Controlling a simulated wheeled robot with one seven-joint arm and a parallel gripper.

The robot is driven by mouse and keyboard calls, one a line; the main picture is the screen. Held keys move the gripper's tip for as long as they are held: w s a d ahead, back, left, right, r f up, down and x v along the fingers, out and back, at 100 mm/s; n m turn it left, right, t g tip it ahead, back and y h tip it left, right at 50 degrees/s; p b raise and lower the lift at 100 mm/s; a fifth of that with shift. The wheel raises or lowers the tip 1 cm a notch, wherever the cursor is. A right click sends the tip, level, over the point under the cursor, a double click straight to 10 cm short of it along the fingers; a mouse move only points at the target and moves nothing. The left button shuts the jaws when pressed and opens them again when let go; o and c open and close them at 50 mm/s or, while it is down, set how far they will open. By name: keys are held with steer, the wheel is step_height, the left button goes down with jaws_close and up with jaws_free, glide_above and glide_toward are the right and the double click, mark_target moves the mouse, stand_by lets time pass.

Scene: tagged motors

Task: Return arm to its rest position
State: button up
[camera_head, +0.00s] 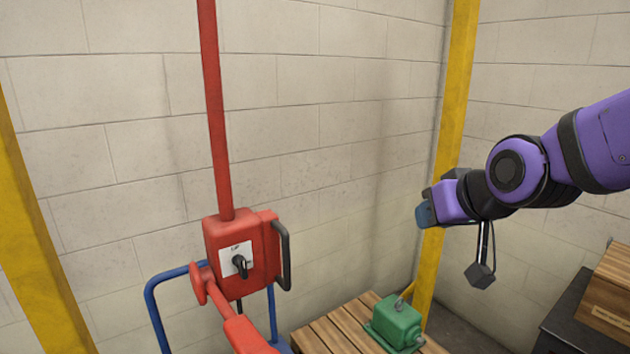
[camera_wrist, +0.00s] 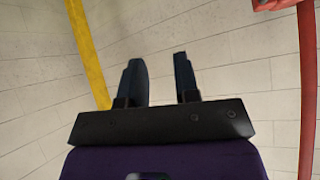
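My arm is purple and black and reaches in from the right edge of the head view. My gripper (camera_head: 424,215) is raised in the air in front of the yellow post, above the green motor (camera_head: 396,322). In the wrist view my gripper (camera_wrist: 160,75) shows two dark fingers standing apart with only wall between them. It is open and empty, and touches nothing that I can see.
A red switch box (camera_head: 224,245) with a black knob hangs on a red pole left of centre, beside a blue tubular frame (camera_head: 160,300). The green motor sits on a wooden slatted top (camera_head: 335,335). Yellow posts (camera_head: 455,110) stand left and right. A wooden crate (camera_head: 608,300) is at lower right.

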steer(key=s+d+r+m+g+h, duration=0.1)
steer(key=s+d+g, duration=0.1)
steer(key=s+d, duration=0.3)
steer(key=s+d+r+m+g+h, duration=0.1)
steer(key=s+d+r+g+h, duration=0.1)
steer(key=s+d, duration=0.4)
steer(key=s, duration=0.5)
steer(key=shift+s+r, duration=0.15)
steer(key=shift+r, duration=0.05)
steer(key=shift+o, duration=0.5)
steer(key=shift+d, duration=0.1)
stand_by(0.9)
